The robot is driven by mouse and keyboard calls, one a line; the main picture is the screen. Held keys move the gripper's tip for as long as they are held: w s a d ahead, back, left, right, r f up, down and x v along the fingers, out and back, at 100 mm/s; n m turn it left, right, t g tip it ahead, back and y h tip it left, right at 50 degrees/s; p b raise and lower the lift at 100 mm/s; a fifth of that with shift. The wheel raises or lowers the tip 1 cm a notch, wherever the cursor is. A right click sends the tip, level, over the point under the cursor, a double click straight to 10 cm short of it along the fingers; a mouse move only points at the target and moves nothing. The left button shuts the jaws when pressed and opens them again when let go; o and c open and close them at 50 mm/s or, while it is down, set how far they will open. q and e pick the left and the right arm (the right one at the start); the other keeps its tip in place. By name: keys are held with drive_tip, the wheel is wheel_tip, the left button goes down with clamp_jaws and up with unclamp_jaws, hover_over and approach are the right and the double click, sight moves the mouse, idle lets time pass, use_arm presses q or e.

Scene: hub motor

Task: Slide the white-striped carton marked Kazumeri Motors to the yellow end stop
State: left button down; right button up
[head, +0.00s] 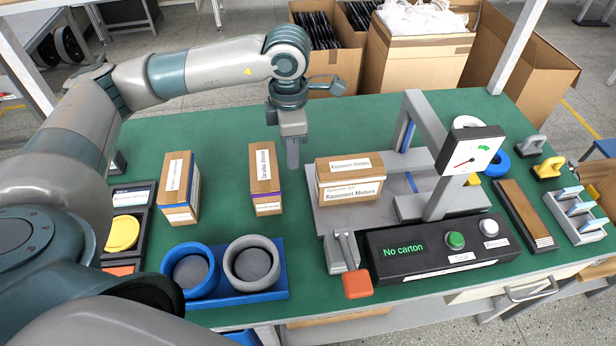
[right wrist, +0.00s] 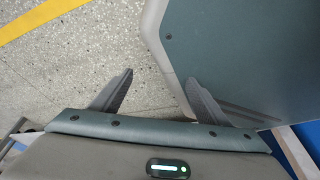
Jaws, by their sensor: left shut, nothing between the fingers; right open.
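The carton marked Kazumeri Motors (head: 350,188) lies on the left part of the grey plate (head: 325,218) of the gauge fixture, its label facing me. A small yellow piece (head: 473,180), perhaps the end stop, shows behind the gauge at the plate's right side, mostly hidden. My left gripper (head: 293,164) is shut and empty, pointing down just left of the carton's far left corner; I cannot tell whether it touches. My right gripper (right wrist: 160,76) is open and empty above the floor, seen only in the right wrist view.
Two other cartons (head: 180,187) (head: 265,180) stand to the left. A grey arch (head: 428,140) with a dial gauge (head: 470,150) spans the plate. In front are a lever with an orange-red knob (head: 357,284), a control box reading "No carton" (head: 400,262) and blue ring holders (head: 230,290).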

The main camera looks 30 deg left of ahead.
use_arm(q)
drive_tip(key=shift+f, duration=0.1)
use_arm(e)
drive_tip(key=shift+s, duration=0.1)
use_arm(q)
wheel_tip(320, 180, down, 10)
drive_tip(key=p, duration=0.3)
drive_tip(key=shift+r, duration=0.25)
drive_tip(key=shift+w+d+p, duration=0.95)
drive_tip(key=shift+d, duration=0.3)
drive_tip(key=shift+w+d+f, duration=0.1)
drive_tip(key=shift+w+d, duration=0.15)
drive_tip(key=shift+d, duration=0.15)
use_arm(e)
drive_tip(key=s+d+r+g, duration=0.2)
drive_tip(key=s+d, duration=0.1)
drive_tip(key=s, duration=0.5)
drive_tip(key=shift+s+d+r+g+h, duration=0.25)
drive_tip(key=shift+s+r+g+h, duration=0.05)
drive_tip(key=shift+h, duration=0.1)
